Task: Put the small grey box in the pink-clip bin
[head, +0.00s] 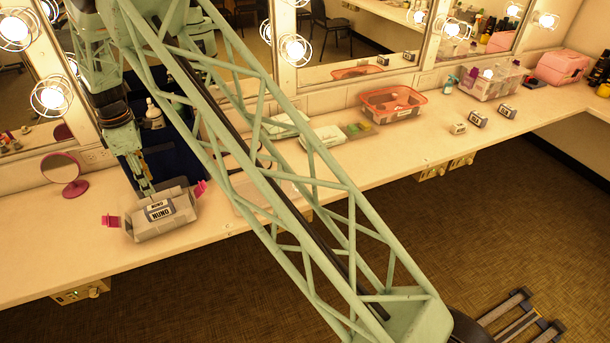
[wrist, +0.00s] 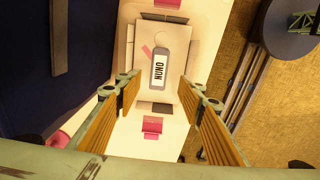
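The small grey box (wrist: 158,50) has a white label reading NUNO. In the wrist view it lies within the outline of the pale grey pink-clip bin (wrist: 132,35), ahead of and between my fingertips. The bin shows in the head view (head: 150,232) on the left counter, with a pink clip at each end. The labelled grey box (head: 160,208) appears at its top; how deep it sits I cannot tell. My gripper (wrist: 161,88) is open, its two fingers apart with nothing between them. In the head view my gripper (head: 147,188) is just above the bin's back side.
A pink round mirror (head: 62,170) stands left of the bin. A clear tray (head: 262,192) lies to its right, partly behind my arm. A coral-rimmed basket (head: 392,104) and several small labelled boxes (head: 478,118) stand farther right. Lit mirrors line the wall.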

